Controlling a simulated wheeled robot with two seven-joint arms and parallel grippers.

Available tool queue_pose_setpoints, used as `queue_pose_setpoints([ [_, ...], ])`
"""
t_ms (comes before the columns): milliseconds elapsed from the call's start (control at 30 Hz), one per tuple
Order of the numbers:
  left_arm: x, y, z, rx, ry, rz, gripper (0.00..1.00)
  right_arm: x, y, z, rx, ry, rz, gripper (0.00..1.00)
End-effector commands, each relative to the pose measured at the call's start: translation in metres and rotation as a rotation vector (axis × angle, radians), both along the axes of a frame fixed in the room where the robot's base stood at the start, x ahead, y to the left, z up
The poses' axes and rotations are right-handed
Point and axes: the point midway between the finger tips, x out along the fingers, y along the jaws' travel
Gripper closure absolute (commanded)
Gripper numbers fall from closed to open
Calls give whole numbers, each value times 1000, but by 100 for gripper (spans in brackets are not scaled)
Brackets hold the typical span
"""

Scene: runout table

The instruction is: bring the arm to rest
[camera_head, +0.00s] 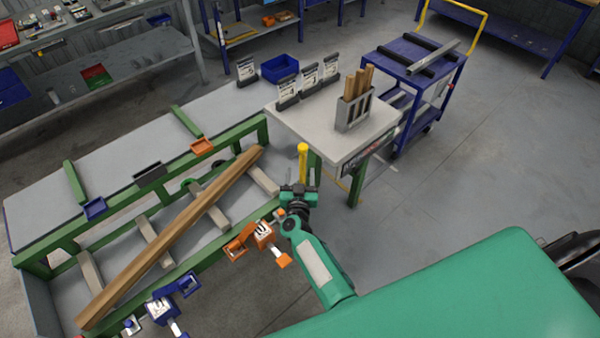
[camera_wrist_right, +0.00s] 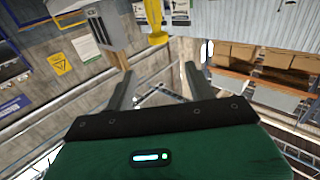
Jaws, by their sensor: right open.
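My right arm in green reaches up from the bottom of the head view, beside the green-framed runout table (camera_head: 255,133). My right gripper (camera_head: 300,188) is at its end, near the table's right end and just below a yellow post (camera_head: 303,163). In the right wrist view the two fingers of my right gripper (camera_wrist_right: 157,85) stand apart with nothing between them. The yellow post (camera_wrist_right: 156,22) shows beyond them there. My left gripper is in neither view.
A long wooden beam (camera_head: 175,235) lies on the runout table. Orange (camera_head: 262,235) and blue (camera_head: 160,310) clamp-like parts sit along its near side. A pale side table (camera_head: 318,135) bears a grey holder (camera_head: 353,114) with wooden sticks. A blue cart (camera_head: 410,55) stands behind; floor at right is clear.

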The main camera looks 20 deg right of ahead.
Motion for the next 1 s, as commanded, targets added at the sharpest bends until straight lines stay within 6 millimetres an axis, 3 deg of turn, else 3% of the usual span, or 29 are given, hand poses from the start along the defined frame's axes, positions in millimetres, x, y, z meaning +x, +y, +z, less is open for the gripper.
queue_pose_setpoints([
  [367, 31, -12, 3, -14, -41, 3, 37, -1, 0, 0, 0, 0, 1, 45],
  [700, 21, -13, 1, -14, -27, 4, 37, -3, 2, -7, -2, 10, 12, 45],
  [767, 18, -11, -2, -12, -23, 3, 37, -8, 5, -22, -3, 30, 37, 45],
  [867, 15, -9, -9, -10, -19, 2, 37, -25, 16, -68, -6, 98, 117, 45],
  [1000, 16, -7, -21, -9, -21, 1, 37, -72, 34, -159, 9, 259, 269, 45],
])
